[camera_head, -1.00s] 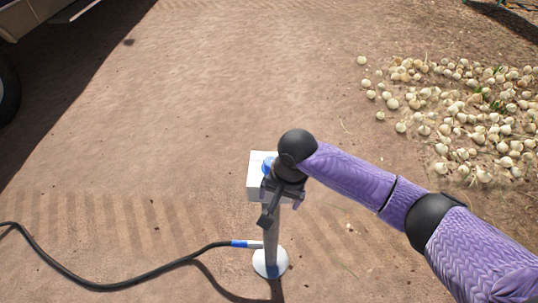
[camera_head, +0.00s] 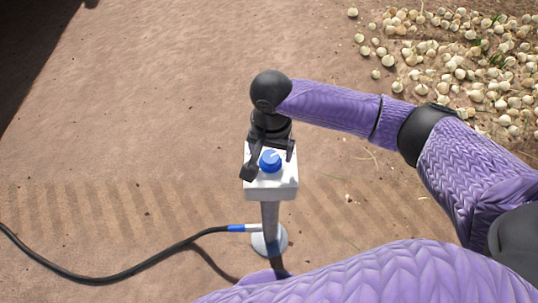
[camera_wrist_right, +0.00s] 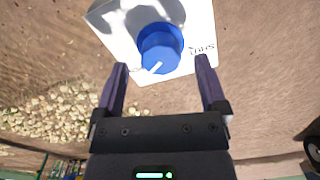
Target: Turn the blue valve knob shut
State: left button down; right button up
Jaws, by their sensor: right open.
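The blue valve knob (camera_head: 270,161) sits on top of a white box (camera_head: 271,186) on a grey post. In the right wrist view the knob (camera_wrist_right: 160,48) shows a white pointer mark and lies just beyond the fingertips, roughly centred between them. My right gripper (camera_head: 268,172) is open, its fingers spread to either side of the knob in the head view. It also shows open and empty in the right wrist view (camera_wrist_right: 160,68). I cannot tell whether a finger touches the box. My left gripper is not in view.
A black hose (camera_head: 120,276) with a blue and white end runs from the post to the left over the dirt. Many onions (camera_head: 460,60) lie at the upper right. A purple arm part of mine crosses the bottom right.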

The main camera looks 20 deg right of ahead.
notch_tip(320, 180, down, 2)
jog(key=shift+f+b, duration=0.25)
jog(key=shift+b, duration=0.1)
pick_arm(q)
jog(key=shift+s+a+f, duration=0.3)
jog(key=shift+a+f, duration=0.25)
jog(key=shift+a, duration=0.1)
